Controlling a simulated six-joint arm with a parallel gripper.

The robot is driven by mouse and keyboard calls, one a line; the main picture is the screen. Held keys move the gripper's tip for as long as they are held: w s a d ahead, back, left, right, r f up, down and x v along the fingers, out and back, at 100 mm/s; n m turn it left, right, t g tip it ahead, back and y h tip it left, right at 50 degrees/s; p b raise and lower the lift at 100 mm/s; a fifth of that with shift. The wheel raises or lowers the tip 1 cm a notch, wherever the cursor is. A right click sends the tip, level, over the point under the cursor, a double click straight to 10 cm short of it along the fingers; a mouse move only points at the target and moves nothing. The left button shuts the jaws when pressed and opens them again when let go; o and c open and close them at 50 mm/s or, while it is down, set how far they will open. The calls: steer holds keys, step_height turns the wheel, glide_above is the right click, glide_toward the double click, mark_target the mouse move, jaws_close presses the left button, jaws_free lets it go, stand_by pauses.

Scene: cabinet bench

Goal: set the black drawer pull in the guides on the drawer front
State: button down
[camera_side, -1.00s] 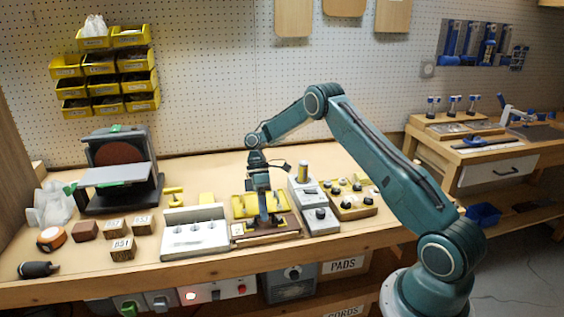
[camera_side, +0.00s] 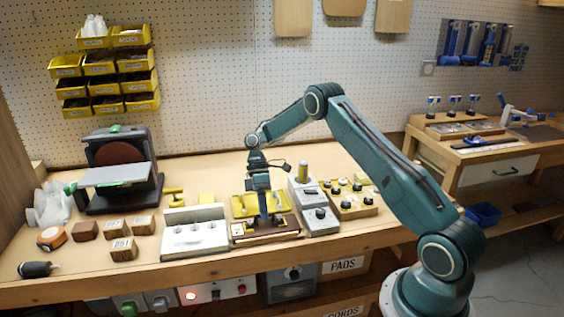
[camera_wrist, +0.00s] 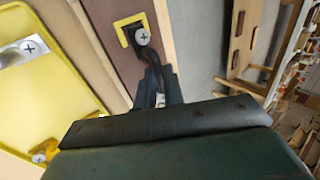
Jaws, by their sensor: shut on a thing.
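My gripper (camera_side: 266,221) is over the brown drawer front (camera_side: 290,222) on the bench. In the wrist view its dark fingers (camera_wrist: 158,93) are shut on the black drawer pull (camera_wrist: 151,58). The near end of the pull, with a cross-head screw (camera_wrist: 141,37), sits at a yellow corner guide (camera_wrist: 123,36) on the brown drawer front (camera_wrist: 102,14). The guide borders this end on more than one side. I cannot tell whether the pull touches the surface. Its other end and any guide there are hidden by my gripper.
A yellow tray (camera_side: 240,204) lies just behind the drawer front. A white block with knobs (camera_side: 194,238) stands close on the left, a grey box with black knobs (camera_side: 318,218) close on the right. Wooden blocks (camera_side: 124,249) lie farther left.

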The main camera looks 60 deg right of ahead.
steer(key=shift+f, duration=0.55)
stand_by(0.6)
steer(key=c, duration=1.3)
jaws_free()
steer(key=shift+r, duration=0.15)
steer(key=shift+w+a+r, duration=0.1)
steer(key=shift+a+r, duration=0.1)
steer(key=shift+r, duration=0.35)
steer(key=s+a+r+m+t+h, duration=0.1)
steer(key=s+a+r+t, duration=0.15)
steer(key=r, duration=0.45)
steer(key=s+a+r+m+t+h, duration=0.1)
steer(key=s+a+r+m, duration=0.2)
steer(key=r, duration=0.5)
steer(key=s+a+r+t+h, duration=0.1)
steer(key=s+a+r, duration=0.1)
steer(key=a+r, duration=0.35)
steer(key=s+r+m+t, duration=0.1)
steer(key=s+r+t, duration=0.1)
steer(key=s, duration=0.5)
steer(key=s+r+m+t+h, duration=0.1)
steer(key=s+r+m+t, duration=0.1)
steer(key=s, duration=0.4)
steer(key=s+r+m+t, duration=0.1)
steer(key=s+t, duration=0.1)
steer(key=s, duration=0.5)
steer(key=shift+s+a+r+m+h, duration=0.25)
steer(key=shift+s+r+m+h, duration=0.1)
steer(key=shift+r+m+h, duration=0.05)
